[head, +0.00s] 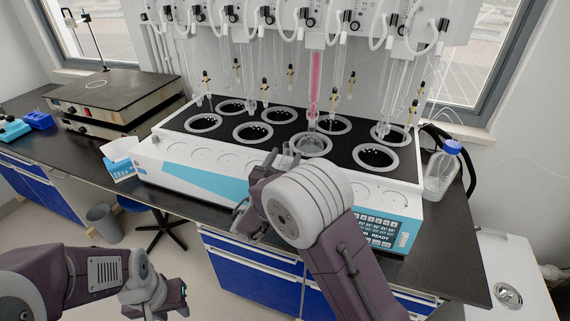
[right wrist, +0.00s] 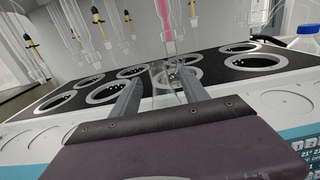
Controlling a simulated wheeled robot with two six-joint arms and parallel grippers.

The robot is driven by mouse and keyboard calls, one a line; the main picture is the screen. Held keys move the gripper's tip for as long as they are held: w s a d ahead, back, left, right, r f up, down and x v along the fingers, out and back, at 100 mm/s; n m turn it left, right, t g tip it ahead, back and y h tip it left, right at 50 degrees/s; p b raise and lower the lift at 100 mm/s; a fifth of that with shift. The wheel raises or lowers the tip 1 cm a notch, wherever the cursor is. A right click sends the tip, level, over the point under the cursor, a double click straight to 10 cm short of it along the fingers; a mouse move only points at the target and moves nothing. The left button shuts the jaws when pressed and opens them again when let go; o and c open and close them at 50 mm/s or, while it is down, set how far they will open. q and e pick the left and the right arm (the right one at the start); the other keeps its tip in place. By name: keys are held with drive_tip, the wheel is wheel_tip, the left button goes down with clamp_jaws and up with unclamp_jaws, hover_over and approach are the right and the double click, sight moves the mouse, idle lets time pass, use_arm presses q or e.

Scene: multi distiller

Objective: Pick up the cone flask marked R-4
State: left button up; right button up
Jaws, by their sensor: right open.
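A clear glass flask (head: 312,142) sits in a front-row well of the white distiller (head: 222,165), below a tube of pink liquid (head: 316,72). No R-4 mark is readable. In the right wrist view faint glass (right wrist: 178,72) shows between and beyond the finger ends. My right gripper (right wrist: 163,76) is open, its two fingers apart and pointing at that well; I cannot tell whether they touch the glass. In the head view my right wrist hides most of this gripper. My left gripper (head: 182,291) is low at the left, away from the distiller; its jaw gap is unclear.
Several ringed wells (head: 376,156) surround the flask, with hanging glass tubes and yellow-black valves (head: 264,88) above. A bottle with a blue cap (head: 442,172) stands at the right. A hot plate (head: 97,95) and a tissue box (head: 119,158) are at the left.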

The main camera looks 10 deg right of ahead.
drive_tip(key=shift+w+d+f, duration=0.1)
drive_tip(key=shift+w+f, duration=0.05)
drive_tip(key=shift+w, duration=0.3)
drive_tip(key=shift+w+d+f, duration=0.1)
drive_tip(key=shift+w, duration=0.35)
drive_tip(key=x, duration=0.4)
drive_tip(key=shift+d+f+p, duration=0.1)
drive_tip(key=shift+d+p, duration=0.3)
drive_tip(key=shift+w+f, duration=0.1)
drive_tip(key=shift+w, duration=0.2)
drive_tip(key=shift+s, duration=0.15)
drive_tip(key=c, duration=0.6)
clamp_jaws()
